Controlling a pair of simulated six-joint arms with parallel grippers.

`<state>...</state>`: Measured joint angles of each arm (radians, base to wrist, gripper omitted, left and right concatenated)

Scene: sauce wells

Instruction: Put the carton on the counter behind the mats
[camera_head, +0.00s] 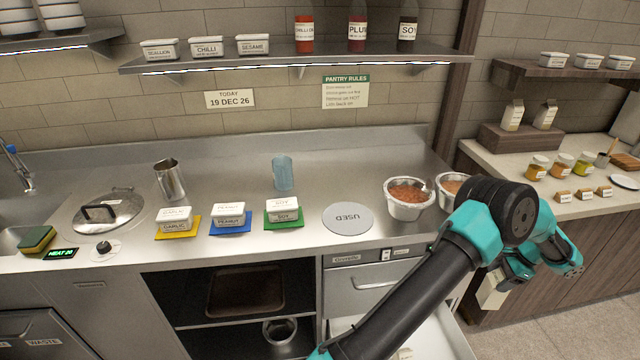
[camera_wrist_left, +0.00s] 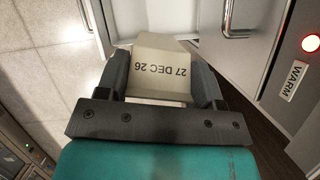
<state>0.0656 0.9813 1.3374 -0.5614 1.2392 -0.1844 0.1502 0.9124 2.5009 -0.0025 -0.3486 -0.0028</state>
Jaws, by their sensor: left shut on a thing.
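My left gripper (camera_head: 500,274) is at the right of the head view, out past the counter's right end and above the floor. It is shut on a cream carton (camera_head: 491,291), which is partly hidden by the gripper and arm. In the left wrist view, the carton (camera_wrist_left: 160,72) sits between both fingers, and its label reads 27 DEC 26. My right gripper is not in view.
Behind the mats stand a metal jug (camera_head: 170,182) and a blue translucent cup (camera_head: 283,173), with bare counter between them. A lidded pan (camera_head: 97,211) is at left. A USED disc (camera_head: 348,218) and a filled bowl (camera_head: 407,211) are at right. A drawer (camera_head: 437,338) stands open below.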

